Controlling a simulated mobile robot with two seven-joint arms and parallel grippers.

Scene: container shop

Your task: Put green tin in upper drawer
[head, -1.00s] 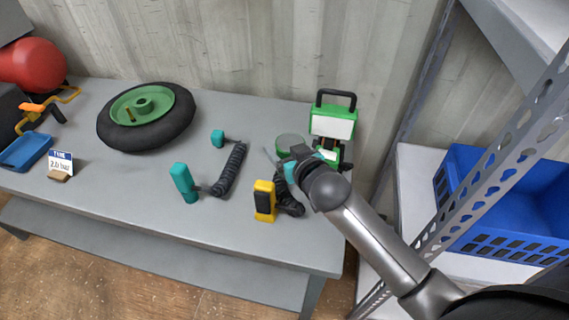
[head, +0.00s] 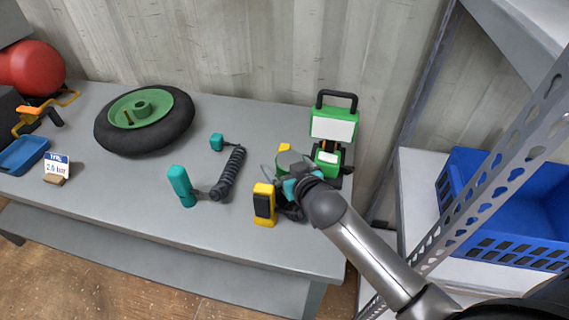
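The green tin (head: 290,158) shows as a small dull green round shape at the right part of the grey table, partly hidden by my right gripper (head: 280,170). The gripper reaches it from the lower right, with its fingers around the tin's sides; the fingertips are small and partly covered. The tin has shifted together with the gripper, so it appears held. Its height over the table is hard to judge. My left gripper is out of view. No drawer shows in this view.
A yellow device (head: 264,204) with a black coiled cord lies close to the gripper. A teal coiled-cord device (head: 180,186) and a wheel (head: 170,132) are further left. A metal rack with a blue crate (head: 487,240) stands right.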

